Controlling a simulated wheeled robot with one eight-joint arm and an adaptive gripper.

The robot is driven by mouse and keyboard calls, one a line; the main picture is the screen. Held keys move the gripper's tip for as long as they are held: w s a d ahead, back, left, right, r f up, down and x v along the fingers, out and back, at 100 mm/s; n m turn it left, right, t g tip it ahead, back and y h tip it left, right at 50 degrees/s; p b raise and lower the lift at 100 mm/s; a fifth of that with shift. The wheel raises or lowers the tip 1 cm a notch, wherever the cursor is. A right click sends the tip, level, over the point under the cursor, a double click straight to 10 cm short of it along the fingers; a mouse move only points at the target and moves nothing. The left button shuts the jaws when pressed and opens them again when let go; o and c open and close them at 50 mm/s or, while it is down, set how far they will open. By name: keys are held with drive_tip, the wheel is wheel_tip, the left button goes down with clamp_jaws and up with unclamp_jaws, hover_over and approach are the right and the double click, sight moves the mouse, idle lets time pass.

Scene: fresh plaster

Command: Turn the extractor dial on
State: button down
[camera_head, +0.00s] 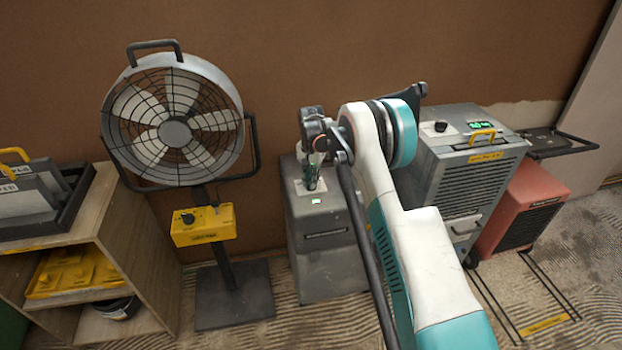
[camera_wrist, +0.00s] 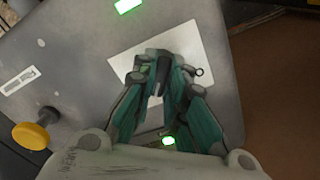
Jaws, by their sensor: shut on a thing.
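The extractor looks to be the grey cabinet (camera_head: 330,250) against the wall, though I cannot read its label. Its sloping top (camera_wrist: 85,75) fills much of the wrist view. A white plate (camera_wrist: 200,45) on that top surrounds a dark dial (camera_wrist: 158,86). My gripper (camera_head: 311,184) reaches down onto the plate. In the wrist view its green fingers (camera_wrist: 158,80) are shut on the dial, one on each side, and hide most of it. A green light (camera_wrist: 127,5) is lit on the cabinet, beyond the plate. The dial's pointer and markings cannot be made out.
A fan (camera_head: 174,130) with a yellow control box (camera_head: 204,225) stands left of the cabinet. A larger grey machine (camera_head: 465,170) with a black knob (camera_head: 441,126) and a red unit (camera_head: 525,205) stand to the right. A wooden shelf (camera_head: 130,240) is at far left.

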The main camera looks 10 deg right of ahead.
drive_tip(key=shift+m, duration=0.6)
drive_tip(key=c, duration=1.6)
unclamp_jaws()
wheel_tip(320, 180, up, 12)
drive_tip(key=shift+r, duration=0.15)
